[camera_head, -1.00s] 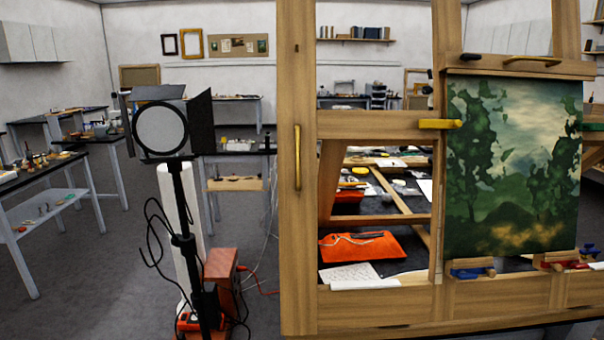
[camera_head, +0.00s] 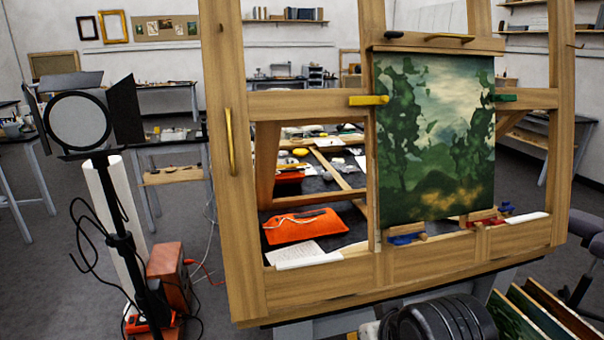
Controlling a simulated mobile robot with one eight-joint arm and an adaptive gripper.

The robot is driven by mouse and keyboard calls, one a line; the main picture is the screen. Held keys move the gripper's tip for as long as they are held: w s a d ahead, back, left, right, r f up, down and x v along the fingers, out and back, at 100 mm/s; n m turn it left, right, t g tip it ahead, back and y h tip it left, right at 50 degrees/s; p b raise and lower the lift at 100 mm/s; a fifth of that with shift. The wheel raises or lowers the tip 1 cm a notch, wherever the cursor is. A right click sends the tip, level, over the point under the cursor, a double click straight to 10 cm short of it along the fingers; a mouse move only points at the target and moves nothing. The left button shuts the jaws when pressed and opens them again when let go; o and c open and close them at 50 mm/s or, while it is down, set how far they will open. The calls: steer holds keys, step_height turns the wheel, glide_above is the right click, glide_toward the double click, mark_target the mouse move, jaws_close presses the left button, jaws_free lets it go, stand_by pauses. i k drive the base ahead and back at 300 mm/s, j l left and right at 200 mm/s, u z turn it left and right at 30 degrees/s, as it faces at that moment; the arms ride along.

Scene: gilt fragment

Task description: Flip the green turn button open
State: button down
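The green turn button (camera_head: 506,97) is a small bar at the right edge of the landscape painting (camera_head: 436,140), on the crossbar of the wooden easel frame. It lies about level, with its left end at the painting's edge. A yellow turn button (camera_head: 369,100) lies level at the painting's left edge. Blue (camera_head: 407,239) and red (camera_head: 481,222) pieces sit with wooden blocks under the painting. My gripper's fingers do not show. A dark ribbed part at the bottom centre may be mine; I cannot tell.
A studio lamp on a stand (camera_head: 83,121) with loose cables is at the left. The wooden frame (camera_head: 226,150) has a brass handle (camera_head: 230,141) on its left post. Several canvases (camera_head: 540,315) lean at the bottom right. A dark table with an orange tray (camera_head: 301,226) stands behind the frame.

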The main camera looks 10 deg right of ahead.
mark_target(501, 97)
steer(key=z, duration=1.25)
